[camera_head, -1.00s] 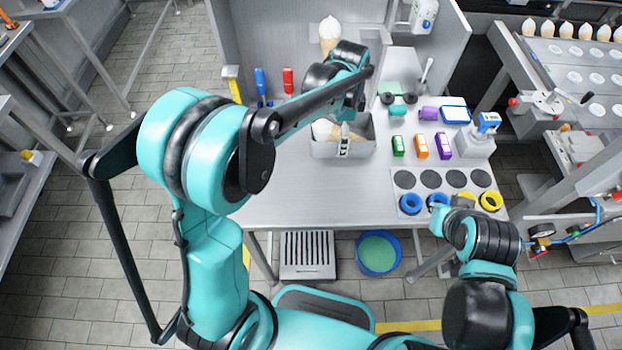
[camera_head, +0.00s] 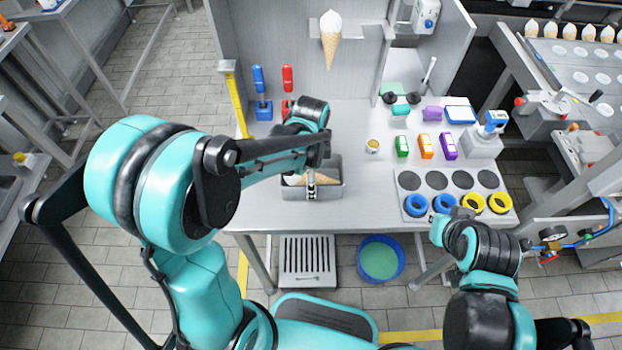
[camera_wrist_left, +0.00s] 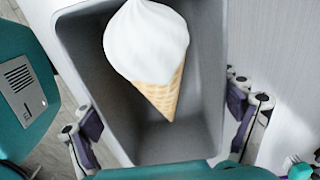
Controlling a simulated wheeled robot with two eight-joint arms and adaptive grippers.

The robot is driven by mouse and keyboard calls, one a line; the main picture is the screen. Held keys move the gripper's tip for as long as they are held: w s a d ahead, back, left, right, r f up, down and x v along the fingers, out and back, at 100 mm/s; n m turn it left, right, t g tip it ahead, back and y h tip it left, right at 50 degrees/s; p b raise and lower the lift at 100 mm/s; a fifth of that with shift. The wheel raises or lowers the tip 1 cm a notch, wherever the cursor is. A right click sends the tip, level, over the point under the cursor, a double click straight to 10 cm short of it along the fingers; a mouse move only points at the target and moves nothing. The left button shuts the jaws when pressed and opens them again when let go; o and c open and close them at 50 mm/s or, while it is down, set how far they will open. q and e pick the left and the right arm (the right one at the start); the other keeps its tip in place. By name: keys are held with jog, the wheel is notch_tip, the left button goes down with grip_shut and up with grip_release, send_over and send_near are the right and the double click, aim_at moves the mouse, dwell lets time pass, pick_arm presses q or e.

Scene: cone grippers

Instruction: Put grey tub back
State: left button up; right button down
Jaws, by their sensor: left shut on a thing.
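The grey tub (camera_head: 330,190) is near the front left part of the table in the head view. A white ice cream cone lies inside it; in the left wrist view the cone (camera_wrist_left: 150,50) rests against the tub's grey inner wall (camera_wrist_left: 80,50). I cannot tell whether the tub touches the table. My right gripper (camera_head: 452,222) is by the ring tray at the right; its fingers are too small to read.
A ring tray (camera_head: 405,195) with blue and yellow rings lies front right. A large cone (camera_head: 331,45) hangs on the back panel. Blue and red tools (camera_head: 262,95) stand back left.

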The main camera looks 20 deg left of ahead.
pick_arm(q)
jog(key=shift+r, duration=0.1)
jog(key=o, duration=1.1)
jog(key=shift+f, duration=0.2)
